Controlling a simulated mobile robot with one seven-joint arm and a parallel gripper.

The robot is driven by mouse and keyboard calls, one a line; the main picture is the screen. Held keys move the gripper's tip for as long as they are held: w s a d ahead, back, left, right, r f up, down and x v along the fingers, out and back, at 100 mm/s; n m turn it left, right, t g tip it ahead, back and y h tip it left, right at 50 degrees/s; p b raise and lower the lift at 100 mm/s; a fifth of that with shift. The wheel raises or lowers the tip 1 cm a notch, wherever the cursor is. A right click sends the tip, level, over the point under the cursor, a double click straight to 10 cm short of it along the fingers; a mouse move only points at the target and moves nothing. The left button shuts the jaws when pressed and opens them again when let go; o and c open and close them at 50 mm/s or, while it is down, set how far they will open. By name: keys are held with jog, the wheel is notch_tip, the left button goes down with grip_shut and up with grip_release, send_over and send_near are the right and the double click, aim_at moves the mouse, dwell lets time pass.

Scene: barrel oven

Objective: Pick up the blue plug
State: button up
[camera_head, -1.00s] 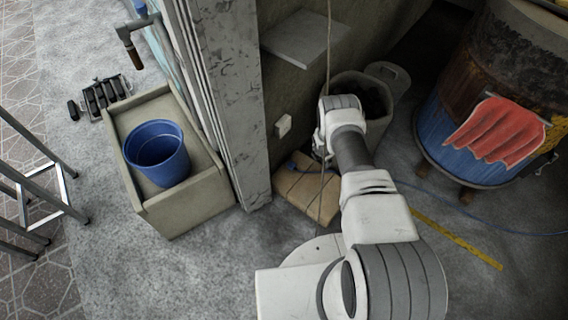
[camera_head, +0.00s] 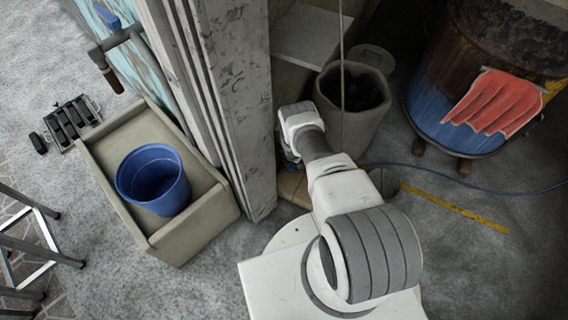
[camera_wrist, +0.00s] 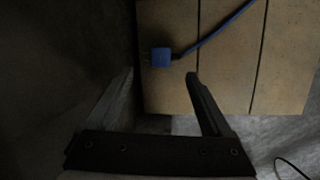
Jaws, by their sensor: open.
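The blue plug (camera_wrist: 161,57) shows in the wrist view, lying near the left edge of a wooden board (camera_wrist: 215,85). A blue cable runs from it toward the upper right. My gripper (camera_wrist: 161,74) is open, its two fingers apart, with the plug between and just beyond the fingertips in the picture. Nothing is held. In the head view the plug is hidden behind my arm, and my gripper's fingers are hidden too.
A concrete pillar (camera_head: 238,110) stands left of my arm, and a grey bin (camera_head: 357,128) stands behind it. The blue cable (camera_head: 440,172) runs right across the floor toward the barrel oven (camera_head: 445,105). A yellow strip (camera_head: 455,208) lies on the floor.

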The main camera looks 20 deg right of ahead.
aim_at(292, 165)
jog(key=b+x, duration=0.5)
jog(key=x, duration=0.2)
jog(key=shift+s+d, duration=0.1)
jog(key=shift+f, duration=0.35)
grip_shut()
dwell(0.4)
dwell(1.0)
